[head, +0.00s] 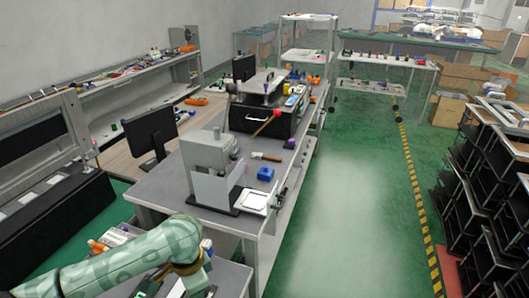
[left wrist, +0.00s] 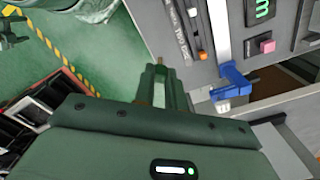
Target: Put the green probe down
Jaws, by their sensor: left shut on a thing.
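In the left wrist view my left gripper (left wrist: 160,75) has its two green fingers close together. The fingers point toward the edge of a grey bench surface (left wrist: 185,80), with green floor on the left. In the head view my left arm comes in at the lower left and bends down; its fingertips and the probe cannot be made out there. My right gripper is in neither view.
In the head view the bench carries a grey machine (head: 207,155), a blue block (head: 265,173) and a black box (head: 255,120). The aisle is clear.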

